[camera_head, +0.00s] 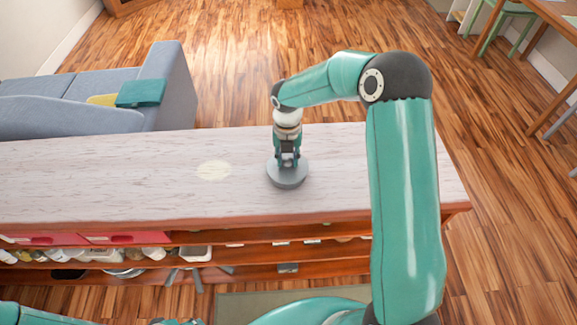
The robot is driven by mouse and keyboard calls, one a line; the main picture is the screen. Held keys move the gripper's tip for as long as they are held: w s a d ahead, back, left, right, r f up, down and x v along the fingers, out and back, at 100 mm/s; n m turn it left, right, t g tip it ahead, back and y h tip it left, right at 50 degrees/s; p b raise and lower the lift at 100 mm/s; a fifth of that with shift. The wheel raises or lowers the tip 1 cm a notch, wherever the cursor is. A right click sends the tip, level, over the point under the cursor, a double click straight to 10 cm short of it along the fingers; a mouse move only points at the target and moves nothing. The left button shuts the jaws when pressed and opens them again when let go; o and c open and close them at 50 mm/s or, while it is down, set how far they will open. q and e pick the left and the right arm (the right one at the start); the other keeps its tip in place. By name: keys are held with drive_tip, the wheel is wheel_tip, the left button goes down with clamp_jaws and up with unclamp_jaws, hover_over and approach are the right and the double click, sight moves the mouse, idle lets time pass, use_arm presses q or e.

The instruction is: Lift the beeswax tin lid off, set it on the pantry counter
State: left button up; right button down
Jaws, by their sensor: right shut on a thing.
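My right gripper (288,161) points straight down over the pantry counter (110,178). It is shut on the top of a low, round grey piece, the beeswax tin lid (287,178). The gripper covers the middle of the lid. I cannot make out a separate tin body under it, or whether there is a gap between the lid and what is below. My left gripper is not in view.
A pale round spot (214,170) lies flat on the counter left of the lid. The counter is otherwise clear. Open shelves (270,252) below its front edge hold jars and pans. A blue sofa (85,100) stands behind at the left.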

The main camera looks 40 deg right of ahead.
drive_tip(key=shift+r, duration=0.25)
drive_tip(key=shift+r+p, duration=1.75)
drive_tip(key=shift+r, duration=0.25)
